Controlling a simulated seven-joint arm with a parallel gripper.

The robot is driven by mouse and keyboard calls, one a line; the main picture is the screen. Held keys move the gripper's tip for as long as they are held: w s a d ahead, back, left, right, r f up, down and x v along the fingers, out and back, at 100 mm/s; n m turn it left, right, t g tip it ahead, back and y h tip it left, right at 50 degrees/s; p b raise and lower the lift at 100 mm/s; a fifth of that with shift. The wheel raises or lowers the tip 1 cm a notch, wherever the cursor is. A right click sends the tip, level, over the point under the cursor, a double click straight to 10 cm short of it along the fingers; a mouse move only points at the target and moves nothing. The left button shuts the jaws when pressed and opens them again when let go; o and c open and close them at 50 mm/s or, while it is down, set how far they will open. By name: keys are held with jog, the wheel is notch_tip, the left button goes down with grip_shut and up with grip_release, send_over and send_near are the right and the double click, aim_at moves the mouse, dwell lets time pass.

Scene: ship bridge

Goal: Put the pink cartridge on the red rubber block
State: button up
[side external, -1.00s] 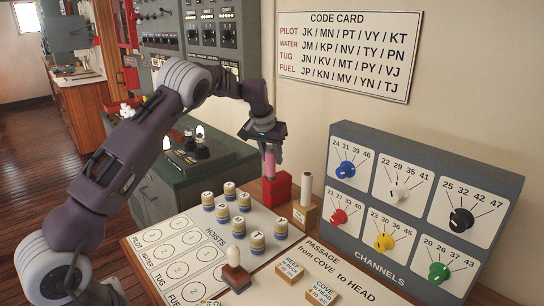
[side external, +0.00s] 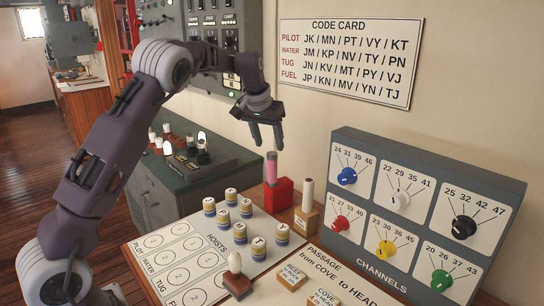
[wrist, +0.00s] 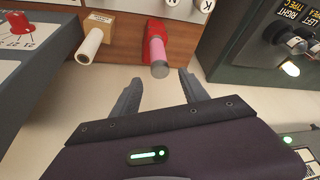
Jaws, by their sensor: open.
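The pink cartridge (side external: 271,170), with a greyish top end, stands upright on the red rubber block (side external: 281,196), toward the block's left side. In the wrist view the cartridge (wrist: 157,50) rises from the red block (wrist: 152,27) toward the camera. My gripper (side external: 267,146) is open and empty, just above the cartridge's top and apart from it. In the wrist view its two fingers (wrist: 158,82) are spread wide, with the cartridge beyond the gap between them. The exact contact at the cartridge's foot is partly hidden.
A white cylinder on a wooden block (side external: 307,200) stands close to the right of the red block. The channels panel (side external: 345,232) is farther right. Several banded hoist pieces (side external: 246,208) and a stamp (side external: 236,275) stand on the board in front. A dark green cabinet (side external: 190,180) is left.

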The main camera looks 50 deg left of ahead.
jog(key=s+d+r+m+t+h, duration=0.1)
jog(key=s+d+r, duration=0.45)
jog(key=s, duration=0.35)
jog(key=s+d+r+h, duration=0.1)
jog(key=s+d+r, duration=0.4)
jog(key=s+d, duration=0.3)
jog(key=s+d+f+m, duration=0.1)
jog(key=s+d+f, duration=0.1)
jog(key=s, duration=0.5)
jog(key=s+d+f+m, duration=0.1)
jog(key=s+d+f, duration=0.1)
jog(key=s, duration=0.6)
jog(key=s+d+f+m, duration=0.1)
jog(key=s+d+f, duration=0.2)
jog(key=s, duration=0.4)
jog(key=shift+s, duration=0.4)
jog(key=shift+d, duration=0.1)
